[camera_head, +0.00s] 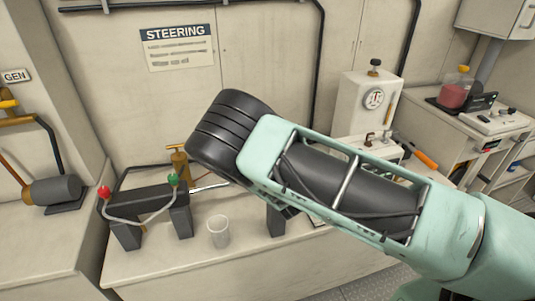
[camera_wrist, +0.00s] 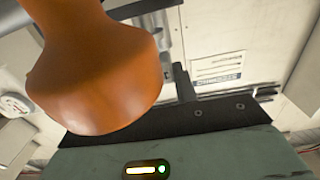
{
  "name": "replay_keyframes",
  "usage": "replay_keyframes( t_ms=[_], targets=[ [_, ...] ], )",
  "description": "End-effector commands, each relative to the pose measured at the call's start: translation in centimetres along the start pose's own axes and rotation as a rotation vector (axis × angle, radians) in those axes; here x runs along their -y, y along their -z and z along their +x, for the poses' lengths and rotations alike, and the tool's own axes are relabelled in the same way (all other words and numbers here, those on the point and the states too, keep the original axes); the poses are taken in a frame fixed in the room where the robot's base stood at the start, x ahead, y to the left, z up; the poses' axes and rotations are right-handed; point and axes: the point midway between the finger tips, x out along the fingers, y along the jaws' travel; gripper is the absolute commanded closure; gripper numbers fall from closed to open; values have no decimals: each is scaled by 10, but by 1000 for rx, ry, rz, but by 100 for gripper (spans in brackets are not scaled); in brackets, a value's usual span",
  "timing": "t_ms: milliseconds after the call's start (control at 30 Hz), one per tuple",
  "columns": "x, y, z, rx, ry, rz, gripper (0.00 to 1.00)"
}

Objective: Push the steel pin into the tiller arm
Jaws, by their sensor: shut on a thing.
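In the wrist view a bulbous orange thing (camera_wrist: 95,75), like a tool handle, fills the upper left, close to the camera. My gripper's dark body (camera_wrist: 175,118) runs behind it, and I take the gripper to be shut on this orange thing. The fingertips are hidden. In the head view my forearm covers the gripper. A dark stand (camera_head: 145,200) with a red and a green knob is on the bench at left. A thin bright rod (camera_head: 210,187) shows beside it. I cannot clearly make out the steel pin or the tiller arm; they may be behind my arm.
A translucent cup (camera_head: 218,231) stands on the bench front (camera_head: 160,265). A brass fitting (camera_head: 180,162) is behind the stand. A white gauge box (camera_head: 367,100) stands at back right. An orange handle (camera_head: 425,160) shows beyond my forearm; I cannot tell whether it is the same orange thing.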

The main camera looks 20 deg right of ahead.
Motion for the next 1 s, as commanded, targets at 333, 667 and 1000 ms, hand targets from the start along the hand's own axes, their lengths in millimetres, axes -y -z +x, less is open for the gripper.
replay_keyframes(
  t_ms=[333, 667, 1000],
  targets=[
    [0, -8, 0, 0, -1, 0, 97],
    [-1, -14, 0, 3, -2, -3, 97],
    [-1, -18, -2, 10, -2, -5, 55]
  ],
)
